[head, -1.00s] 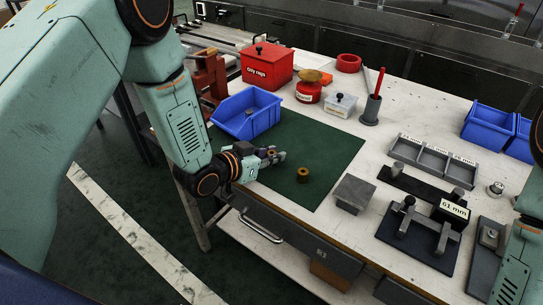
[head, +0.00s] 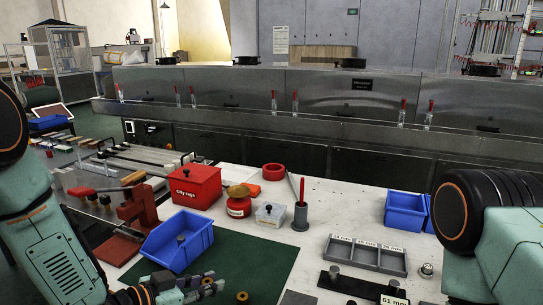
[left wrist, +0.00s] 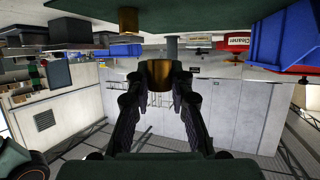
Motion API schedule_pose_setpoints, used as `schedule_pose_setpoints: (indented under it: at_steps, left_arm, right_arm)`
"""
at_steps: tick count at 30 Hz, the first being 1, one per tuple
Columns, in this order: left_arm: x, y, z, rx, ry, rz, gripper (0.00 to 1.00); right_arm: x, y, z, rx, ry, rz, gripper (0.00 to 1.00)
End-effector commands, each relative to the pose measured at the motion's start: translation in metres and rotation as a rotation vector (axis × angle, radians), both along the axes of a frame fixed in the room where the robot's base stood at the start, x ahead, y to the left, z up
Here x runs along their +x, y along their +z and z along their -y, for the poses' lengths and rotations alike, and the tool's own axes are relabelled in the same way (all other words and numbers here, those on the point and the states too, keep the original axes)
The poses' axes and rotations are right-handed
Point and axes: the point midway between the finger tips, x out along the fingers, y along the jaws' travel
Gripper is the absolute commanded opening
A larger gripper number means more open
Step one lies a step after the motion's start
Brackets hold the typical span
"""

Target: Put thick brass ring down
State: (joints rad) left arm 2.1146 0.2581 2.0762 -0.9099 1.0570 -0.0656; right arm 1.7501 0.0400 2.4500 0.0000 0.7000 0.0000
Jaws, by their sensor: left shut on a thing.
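My left gripper (head: 206,287) is low over the front of the dark green mat (head: 262,262), near the bottom edge of the head view. In the left wrist view my left gripper (left wrist: 160,78) is shut on a brass ring (left wrist: 160,70), held between its fingertips. A second brass piece (head: 242,297) stands on the mat just right of the gripper, apart from it. This second piece also shows in the left wrist view (left wrist: 129,20), against the mat. I cannot tell whether the held ring touches the mat. My right gripper is out of view.
A blue bin (head: 178,242) stands behind the left gripper. A red rag box (head: 196,187), a red jar (head: 238,205) and a grey holder (head: 301,216) stand farther back. A grey divided tray (head: 365,257) is to the right. The mat's middle is clear.

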Motion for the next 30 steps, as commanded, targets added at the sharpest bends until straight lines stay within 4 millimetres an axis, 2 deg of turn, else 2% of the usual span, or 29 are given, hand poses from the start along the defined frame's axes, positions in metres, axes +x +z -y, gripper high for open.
schedule_pose_setpoints:
  at_steps: [7, 16, 21, 30]
  left_arm:
    - [-0.052, -0.009, -0.015, -0.006, -0.171, 0.004, 0.00]
    - [-0.101, 0.005, -0.026, -0.006, -0.308, 0.008, 0.00]
    - [-0.109, 0.023, -0.028, -0.006, -0.299, 0.010, 0.00]
    - [-0.102, 0.037, -0.036, 0.001, -0.235, 0.004, 0.00]
  right_arm:
    - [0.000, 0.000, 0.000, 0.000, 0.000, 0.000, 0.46]
    - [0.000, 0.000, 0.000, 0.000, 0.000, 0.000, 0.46]
    - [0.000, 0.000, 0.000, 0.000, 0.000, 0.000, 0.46]
    - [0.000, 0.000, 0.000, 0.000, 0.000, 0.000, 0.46]
